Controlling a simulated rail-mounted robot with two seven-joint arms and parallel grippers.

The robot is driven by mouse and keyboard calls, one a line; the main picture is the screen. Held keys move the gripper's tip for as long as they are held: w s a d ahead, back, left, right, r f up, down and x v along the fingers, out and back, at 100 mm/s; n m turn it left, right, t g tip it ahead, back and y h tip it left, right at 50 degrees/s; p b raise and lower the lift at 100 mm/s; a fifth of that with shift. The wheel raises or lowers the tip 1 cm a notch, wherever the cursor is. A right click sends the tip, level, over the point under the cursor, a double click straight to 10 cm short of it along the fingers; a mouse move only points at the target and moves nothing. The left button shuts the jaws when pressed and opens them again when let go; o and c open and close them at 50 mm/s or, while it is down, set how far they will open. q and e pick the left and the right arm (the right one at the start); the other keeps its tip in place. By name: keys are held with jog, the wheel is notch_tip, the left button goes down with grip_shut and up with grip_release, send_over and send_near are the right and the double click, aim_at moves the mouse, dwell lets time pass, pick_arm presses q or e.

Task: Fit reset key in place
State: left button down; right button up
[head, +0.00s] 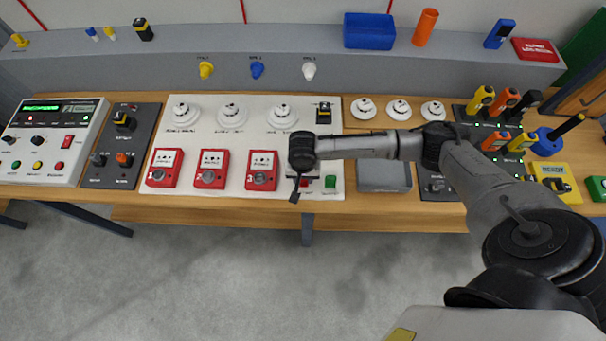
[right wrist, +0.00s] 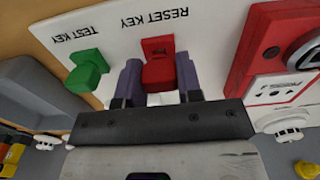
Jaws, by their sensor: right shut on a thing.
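The red reset key (right wrist: 158,70) is between the two purple-grey fingers of my right gripper (right wrist: 160,82) in the right wrist view. It is at the RESET KEY label on the white panel (right wrist: 215,30); I cannot tell how it is seated. The green test key (right wrist: 86,72) is beside it at the TEST KEY label, and also shows in the head view (head: 330,182). In the head view my right gripper (head: 301,184) points down over the front right part of the panel and mostly hides the red key. My left gripper is not in view.
Red call points (head: 261,171) stand just left of my right gripper. White detectors (head: 281,113) are behind them. A grey tray (head: 384,176) is to the right, under my arm. The control panel (head: 50,140) is at the far left. The floor in front of the bench is clear.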

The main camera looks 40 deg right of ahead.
jog(key=shift+f, duration=0.45)
jog(key=o, duration=0.9)
jog(key=shift+o, duration=0.4)
jog(key=shift+o, duration=0.4)
jog(key=shift+o, duration=1.2)
jog(key=shift+r, duration=0.1)
